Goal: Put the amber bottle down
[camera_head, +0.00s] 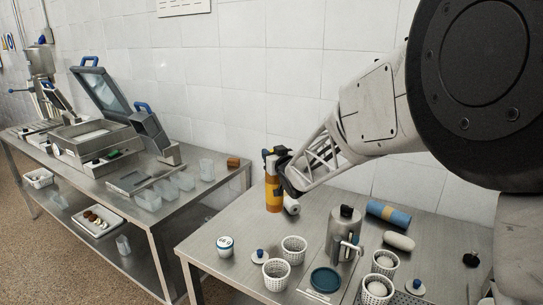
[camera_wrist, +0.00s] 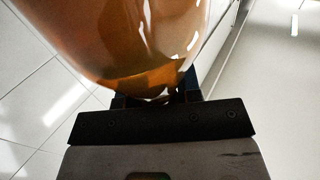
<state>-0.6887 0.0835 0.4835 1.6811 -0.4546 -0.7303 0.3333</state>
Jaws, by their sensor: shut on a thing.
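The amber bottle (camera_head: 273,191) is upright at the back left of the near metal table (camera_head: 215,227) in the head view. My gripper (camera_head: 273,163) is shut on its upper part, coming from the right. In the wrist view the bottle (camera_wrist: 140,40) fills the top middle as shiny orange-brown, close against my gripper (camera_wrist: 155,98). The fingers are mostly hidden behind the bottle there. I cannot tell whether the bottle's base touches the table.
A white roll (camera_head: 291,205) lies right beside the bottle.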

